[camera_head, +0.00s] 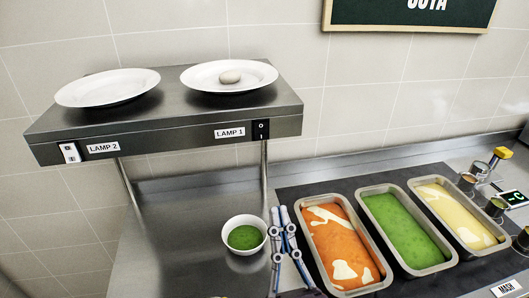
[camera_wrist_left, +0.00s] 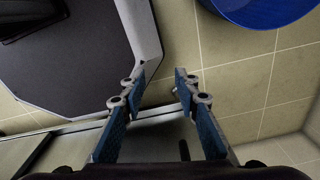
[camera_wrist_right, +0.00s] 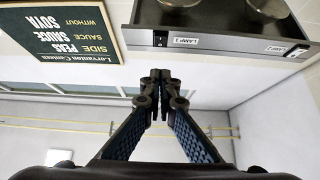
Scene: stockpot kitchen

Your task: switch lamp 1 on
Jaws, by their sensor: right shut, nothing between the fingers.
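The lamp 1 switch (camera_head: 261,129) is a black rocker at the right end of the steel shelf's front face, beside the LAMP 1 label (camera_head: 230,133). It also shows in the right wrist view (camera_wrist_right: 160,38). My right gripper (camera_head: 280,212) is shut and empty, below the shelf, between the white bowl and the orange pan, apart from the switch. Its fingertips meet in the right wrist view (camera_wrist_right: 160,76). My left gripper (camera_wrist_left: 157,84) is open and empty in the left wrist view, away from the shelf. I cannot tell whether lamp 1 is lit.
The steel shelf (camera_head: 190,128) carries two white plates, the right one with a pale round item (camera_head: 230,78). The lamp 2 switch (camera_head: 70,152) is white. A bowl of green food (camera_head: 244,237) and several food pans stand below. Space before the shelf's front is clear.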

